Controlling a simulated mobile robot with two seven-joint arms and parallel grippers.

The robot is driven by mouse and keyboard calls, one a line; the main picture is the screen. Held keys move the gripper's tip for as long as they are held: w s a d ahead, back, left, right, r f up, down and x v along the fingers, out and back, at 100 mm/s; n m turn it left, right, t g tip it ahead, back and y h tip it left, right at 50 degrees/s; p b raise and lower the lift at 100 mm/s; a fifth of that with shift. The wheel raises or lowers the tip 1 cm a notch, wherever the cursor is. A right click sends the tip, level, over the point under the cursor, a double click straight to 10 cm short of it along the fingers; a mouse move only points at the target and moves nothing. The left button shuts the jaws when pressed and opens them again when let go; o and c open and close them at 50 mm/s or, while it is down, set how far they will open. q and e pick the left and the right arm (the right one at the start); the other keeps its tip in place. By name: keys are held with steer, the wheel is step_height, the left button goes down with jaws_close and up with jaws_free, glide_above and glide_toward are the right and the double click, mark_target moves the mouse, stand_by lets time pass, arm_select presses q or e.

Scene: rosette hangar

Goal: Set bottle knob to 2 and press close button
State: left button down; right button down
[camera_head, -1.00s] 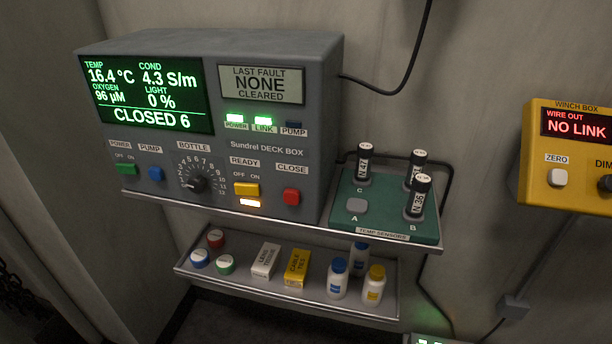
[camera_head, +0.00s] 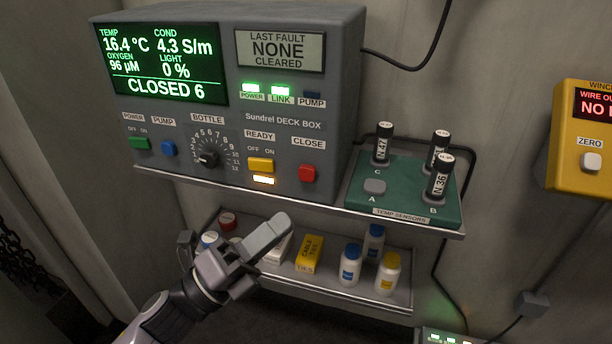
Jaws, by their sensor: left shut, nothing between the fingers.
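The grey Sundrel deck box (camera_head: 285,150) stands on the upper shelf. Its green display (camera_head: 160,65) reads CLOSED 6. The black bottle knob (camera_head: 208,158) is on its front, inside a ring of numbers; its exact pointing is too small to tell. The red close button (camera_head: 307,173) is at the right of the front, under the CLOSE label. My left gripper (camera_head: 276,228) is shut and empty. It appears below the box, in front of the lower shelf, apart from knob and button, and hides part of that shelf's contents. My right gripper is not in view.
The yellow ready switch (camera_head: 261,165) sits between knob and close button, a blue pump button (camera_head: 168,148) left of the knob. A green temp sensor tray (camera_head: 400,205) is at the right. Bottles and boxes fill the lower shelf (camera_head: 340,293). A yellow winch box (camera_head: 575,165) hangs far right.

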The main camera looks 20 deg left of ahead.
arm_select(q)
steer(key=b, duration=0.1)
glide_toward(307, 173)
steer(key=shift+w+d+r, duration=0.4)
steer(key=shift+d+r, duration=0.1)
steer(key=shift+d, duration=0.35)
steer(key=shift+w+d+r, duration=0.4)
steer(key=shift+d+r, duration=0.05)
steer(key=shift+d, duration=0.4)
steer(key=shift+w+d+r, duration=0.35)
steer(key=shift+d+r, duration=0.15)
steer(key=shift+d, duration=0.35)
steer(key=shift+w, duration=0.15)
steer(key=shift+w+b, duration=0.3)
steer(key=shift+b, duration=0.05)
steer(key=shift+w, duration=0.45)
stand_by(0.5)
steer(key=shift+s, duration=0.9)
